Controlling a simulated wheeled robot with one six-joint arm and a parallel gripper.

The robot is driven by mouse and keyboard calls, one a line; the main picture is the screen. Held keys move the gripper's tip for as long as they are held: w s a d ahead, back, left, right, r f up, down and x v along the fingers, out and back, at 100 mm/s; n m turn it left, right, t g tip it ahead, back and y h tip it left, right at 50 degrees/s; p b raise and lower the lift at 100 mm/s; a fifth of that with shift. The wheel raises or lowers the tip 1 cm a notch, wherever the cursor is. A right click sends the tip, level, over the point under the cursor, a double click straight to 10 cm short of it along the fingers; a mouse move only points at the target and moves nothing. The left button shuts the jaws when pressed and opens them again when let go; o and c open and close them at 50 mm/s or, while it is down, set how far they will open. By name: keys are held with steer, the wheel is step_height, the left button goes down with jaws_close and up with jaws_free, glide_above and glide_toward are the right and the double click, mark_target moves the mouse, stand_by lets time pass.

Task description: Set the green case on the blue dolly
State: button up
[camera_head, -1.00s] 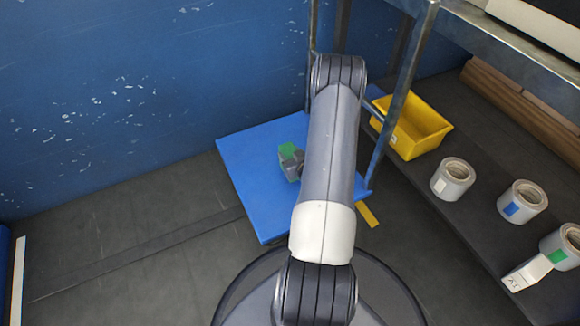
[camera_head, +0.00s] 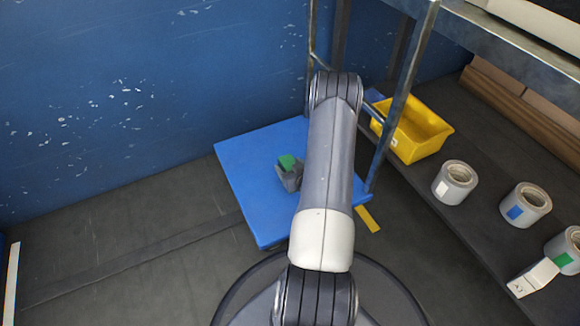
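The blue dolly (camera_head: 245,165) is a flat blue platform on the dark floor near the blue wall. A small patch of the green case (camera_head: 288,162) shows over the dolly's middle, next to the dark grey part of my gripper (camera_head: 289,180). My arm covers the rest of that area. I cannot see the fingertips clearly, nor whether they hold the case. I cannot tell whether the case touches the dolly or hangs above it.
A metal rack post (camera_head: 398,105) stands at the dolly's right edge. A yellow bin (camera_head: 420,140) and several tape rolls (camera_head: 455,182) with coloured labels sit on the dark shelf at right. The floor left of the dolly is clear.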

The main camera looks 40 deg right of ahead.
steer(key=shift+r, duration=0.15)
steer(key=shift+s+r+p, duration=0.15)
steer(key=shift+s+p, duration=0.15)
steer(key=shift+p, duration=0.1)
steer(key=p+v, duration=0.3)
steer(key=v, duration=0.8)
steer(key=shift+s, duration=0.2)
steer(key=b+x, duration=0.3)
steer(key=x, duration=0.9)
steer(key=shift+a+b, duration=0.1)
steer(key=shift+b, duration=0.25)
steer(key=shift+r+p, duration=0.75)
steer(key=shift+r, duration=0.55)
